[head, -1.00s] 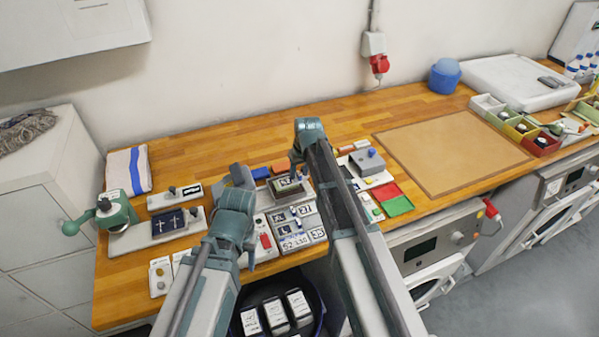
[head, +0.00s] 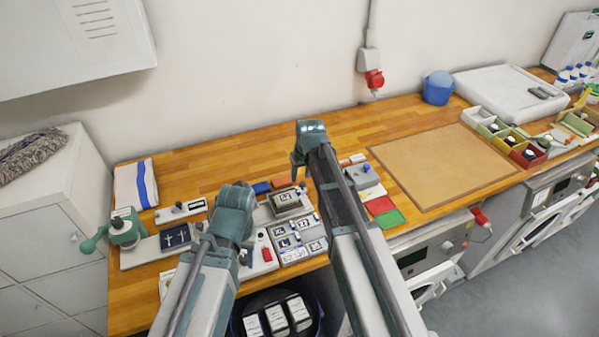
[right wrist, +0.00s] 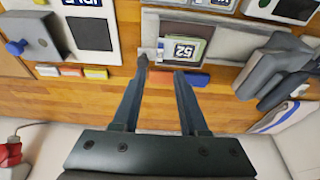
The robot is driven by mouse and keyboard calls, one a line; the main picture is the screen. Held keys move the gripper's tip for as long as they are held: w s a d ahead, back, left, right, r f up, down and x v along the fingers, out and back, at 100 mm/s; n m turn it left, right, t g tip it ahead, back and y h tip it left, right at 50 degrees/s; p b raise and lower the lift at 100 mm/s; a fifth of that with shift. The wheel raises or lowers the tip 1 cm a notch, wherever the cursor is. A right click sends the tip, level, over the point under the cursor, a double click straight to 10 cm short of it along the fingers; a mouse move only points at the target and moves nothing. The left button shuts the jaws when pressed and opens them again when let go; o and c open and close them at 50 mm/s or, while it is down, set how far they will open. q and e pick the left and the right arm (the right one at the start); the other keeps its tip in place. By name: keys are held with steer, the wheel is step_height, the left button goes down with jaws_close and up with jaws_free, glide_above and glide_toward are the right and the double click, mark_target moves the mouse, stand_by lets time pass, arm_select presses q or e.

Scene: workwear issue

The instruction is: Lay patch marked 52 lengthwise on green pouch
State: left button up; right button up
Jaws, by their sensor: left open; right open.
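The pouch rests on a grey stand; in the head view the pouch (head: 287,199) sits mid-counter with the patch on top. The patch looks slightly tilted in the wrist view. My right gripper (right wrist: 161,67) is open and empty, its fingertips just short of the pouch, apart from the patch. In the head view my right gripper (head: 299,168) is above and behind the pouch. My left gripper (head: 244,252) is open near the counter's front; its fingertips are partly hidden.
A compartment tray (head: 296,240) with several numbered patches lies in front of the pouch. A press with a teal handle (head: 122,230) stands at left. A tan mat (head: 440,165) is clear.

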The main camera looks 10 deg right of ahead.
arm_select(q)
step_height(320, 180, up, 3)
steer(key=shift+f+p, duration=0.1)
steer(key=shift+p, duration=0.75)
arm_select(e)
steer(key=s+a+r+g+h, duration=0.1)
steer(key=s+a, duration=0.3)
steer(key=s, duration=0.9)
steer(key=s+a+r+n+g, duration=0.1)
steer(key=s+a, duration=0.4)
steer(key=s, duration=0.8)
steer(key=shift+s+g+h, duration=0.15)
steer(key=shift+g+h, duration=0.25)
steer(key=shift+g, duration=0.3)
arm_select(q)
step_height(320, 180, down, 11)
steer(key=b, duration=1.1)
steer(key=shift+r, duration=0.2)
arm_select(e)
step_height(320, 180, down, 10)
steer(key=shift+f+n, duration=0.25)
steer(key=shift+n, duration=0.05)
